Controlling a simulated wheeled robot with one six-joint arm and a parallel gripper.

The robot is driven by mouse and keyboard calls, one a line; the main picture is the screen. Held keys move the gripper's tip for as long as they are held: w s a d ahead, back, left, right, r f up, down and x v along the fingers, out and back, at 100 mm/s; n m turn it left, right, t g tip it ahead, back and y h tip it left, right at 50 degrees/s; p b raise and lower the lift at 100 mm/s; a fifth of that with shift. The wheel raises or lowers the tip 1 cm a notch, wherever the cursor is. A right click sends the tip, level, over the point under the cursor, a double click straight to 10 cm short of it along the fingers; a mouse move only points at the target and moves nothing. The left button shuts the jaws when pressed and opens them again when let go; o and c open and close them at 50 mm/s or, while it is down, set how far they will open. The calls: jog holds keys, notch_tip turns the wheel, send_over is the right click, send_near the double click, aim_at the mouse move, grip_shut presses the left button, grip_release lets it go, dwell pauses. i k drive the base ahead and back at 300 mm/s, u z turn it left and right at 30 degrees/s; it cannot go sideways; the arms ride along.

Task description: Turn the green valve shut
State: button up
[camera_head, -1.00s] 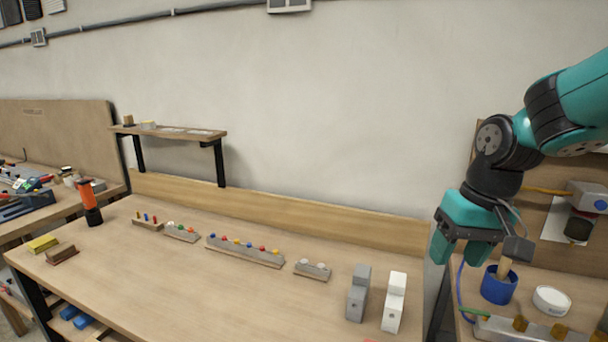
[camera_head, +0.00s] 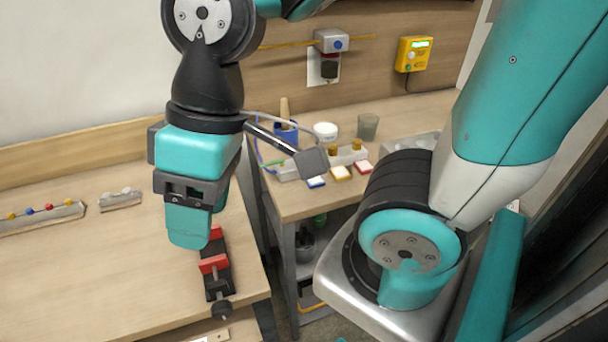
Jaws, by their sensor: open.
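I cannot clearly make out a green valve in the head view. A small green item (camera_head: 320,218) shows on the lower shelf of the side table, too small to identify. My gripper (camera_head: 207,215) is open and points down over the right part of the long workbench (camera_head: 120,260). Nothing shows between its fingers, though the near finger partly hides the gap.
A red and black vise (camera_head: 216,278) stands on the bench edge below my gripper. The side table (camera_head: 300,205) holds a blue pot (camera_head: 285,132), a white tub (camera_head: 326,131) and a grey cup (camera_head: 367,126). A yellow box (camera_head: 413,54) hangs on the back panel.

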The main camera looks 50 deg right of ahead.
aim_at(282, 161)
jog(key=z, duration=0.8)
jog(key=k, duration=0.8)
jog(key=u, duration=0.8)
jog(key=i, duration=0.9)
